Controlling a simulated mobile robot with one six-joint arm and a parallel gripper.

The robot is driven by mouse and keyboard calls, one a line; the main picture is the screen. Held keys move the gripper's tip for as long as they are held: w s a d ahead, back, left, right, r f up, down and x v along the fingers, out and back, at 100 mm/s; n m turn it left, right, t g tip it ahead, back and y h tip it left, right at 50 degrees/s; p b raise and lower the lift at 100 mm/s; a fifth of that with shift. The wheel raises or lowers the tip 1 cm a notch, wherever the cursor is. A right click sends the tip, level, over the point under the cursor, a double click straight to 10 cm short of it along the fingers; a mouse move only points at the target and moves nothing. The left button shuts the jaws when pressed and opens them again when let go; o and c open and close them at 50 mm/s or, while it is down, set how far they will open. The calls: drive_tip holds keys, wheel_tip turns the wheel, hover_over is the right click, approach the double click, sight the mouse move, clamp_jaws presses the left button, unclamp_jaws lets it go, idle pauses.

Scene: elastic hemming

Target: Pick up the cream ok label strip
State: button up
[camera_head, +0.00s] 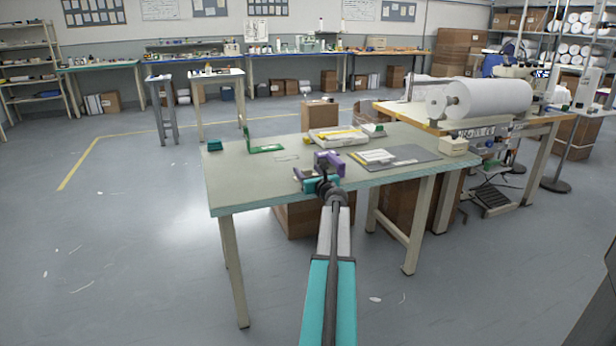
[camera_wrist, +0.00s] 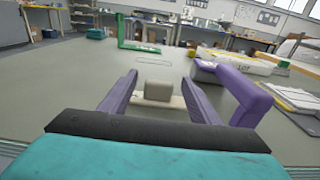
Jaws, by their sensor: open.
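A small cream strip with a raised beige block (camera_wrist: 158,90) lies on the table, between my fingers in the wrist view. I take it for the ok label strip, but no lettering on it is legible. My gripper (camera_wrist: 162,78) is open, with one purple finger on each side of the block and a visible gap to it. Whether its height matches the strip is hard to tell. In the head view my gripper (camera_head: 309,174) is over the table's front part, and the strip is mostly hidden there.
A purple angled object (camera_wrist: 242,92) stands close to the right of my fingers. Farther back are a green bracket (camera_head: 265,149), a white tray (camera_head: 338,138) and a grey mat (camera_head: 412,155). The tabletop (camera_head: 240,185) to the left is clear.

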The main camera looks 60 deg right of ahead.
sight(307, 170)
drive_tip(key=shift+w+d, duration=0.4)
drive_tip(key=shift+w, duration=0.1)
drive_tip(key=c, duration=1.1)
drive_tip(key=shift+r, duration=0.15)
drive_tip(key=shift+r+p, duration=0.65)
drive_tip(key=shift+r, duration=0.95)
drive_tip(key=s+a, duration=0.3)
drive_tip(key=s, duration=0.4)
drive_tip(key=s+a+r+p, duration=0.1)
drive_tip(key=s+a, duration=0.2)
drive_tip(key=s, duration=0.4)
drive_tip(key=shift+s+r, duration=0.25)
drive_tip(key=shift+s, duration=0.15)
drive_tip(key=shift+a, duration=0.1)
